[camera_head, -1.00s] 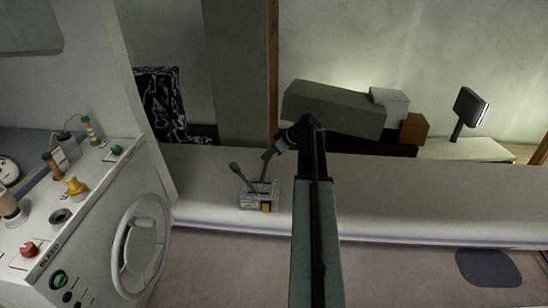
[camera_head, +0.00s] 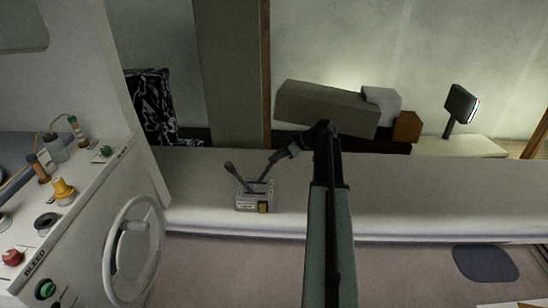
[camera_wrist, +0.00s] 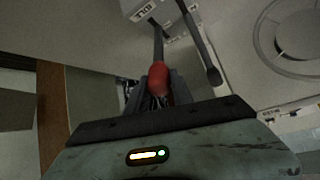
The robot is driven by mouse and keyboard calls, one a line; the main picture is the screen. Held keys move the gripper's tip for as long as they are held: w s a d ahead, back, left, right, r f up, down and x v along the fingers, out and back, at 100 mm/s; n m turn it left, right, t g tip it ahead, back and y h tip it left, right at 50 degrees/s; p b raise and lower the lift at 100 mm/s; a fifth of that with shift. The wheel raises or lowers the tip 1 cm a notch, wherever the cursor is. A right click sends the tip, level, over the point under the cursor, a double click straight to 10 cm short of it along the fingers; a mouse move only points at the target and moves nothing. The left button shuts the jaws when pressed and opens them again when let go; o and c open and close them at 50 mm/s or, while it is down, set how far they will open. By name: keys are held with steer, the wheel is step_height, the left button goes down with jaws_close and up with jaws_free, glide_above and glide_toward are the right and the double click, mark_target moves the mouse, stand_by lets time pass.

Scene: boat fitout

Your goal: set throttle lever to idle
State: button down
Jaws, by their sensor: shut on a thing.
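The lever unit (camera_head: 252,202) is a small grey box with two levers on the long pale ledge. It shows upside down at the top of the wrist view, with a label reading IDLE (camera_wrist: 144,11). The red-knobbed lever (camera_wrist: 158,80) stands between the jaws of my gripper (camera_wrist: 156,88), which is shut on it. In the head view my gripper (camera_head: 276,156) reaches it from the right, and this lever leans right. The black-knobbed lever (camera_head: 235,173) leans left and is apart from my gripper; it also shows in the wrist view (camera_wrist: 204,50). My gripper partly hides the red knob in the head view.
A white console with a steering wheel (camera_head: 108,240) and several knobs and buttons stands at the left. Boxes (camera_head: 325,108) and a small dark screen (camera_head: 460,103) stand behind the ledge. The ledge (camera_head: 420,195) is clear to the right.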

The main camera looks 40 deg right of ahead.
steer(key=c, duration=1.1)
jaws_free()
steer(key=shift+d+f, duration=0.1)
steer(key=shift+d, duration=0.2)
steer(key=shift+c, duration=0.2)
steer(key=shift+a, duration=0.15)
steer(key=p+v, duration=0.5)
steer(key=v, duration=0.3)
steer(key=shift+a+f, duration=0.1)
